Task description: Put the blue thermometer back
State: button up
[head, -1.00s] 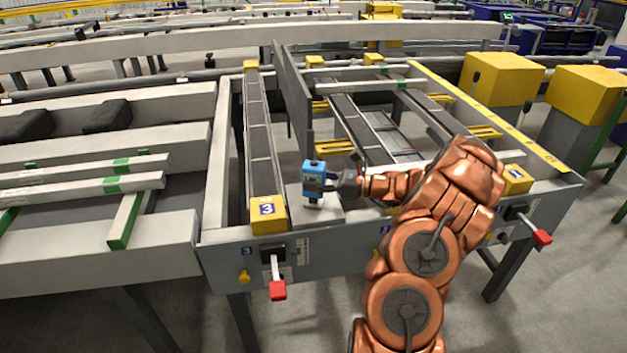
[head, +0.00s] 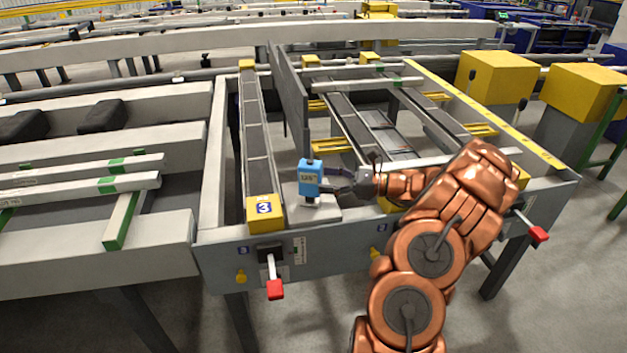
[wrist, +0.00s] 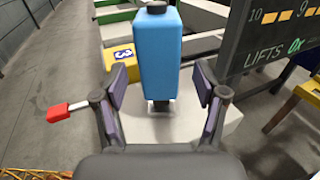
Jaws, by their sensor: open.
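The blue thermometer (head: 309,178) stands upright on a pale grey block (head: 325,214) at the front of the runout table, just right of the yellow block marked 3 (head: 265,211). It also shows in the wrist view (wrist: 157,58), with a dark knob on top and a narrow dark foot below. My gripper (head: 335,180) reaches in from the right. Its two fingers (wrist: 160,98) are spread, one on each side of the thermometer's lower part in the wrist view, with a gap on both sides. The thermometer's far side is hidden.
A tall dark panel (head: 290,95) rises behind the thermometer; its lettered face shows in the wrist view (wrist: 275,40). Levers with red handles (head: 275,289) stick out from the table's front. Roller lanes (head: 365,125) run behind.

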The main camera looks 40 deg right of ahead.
jog(key=v, duration=0.7)
dwell(0.5)
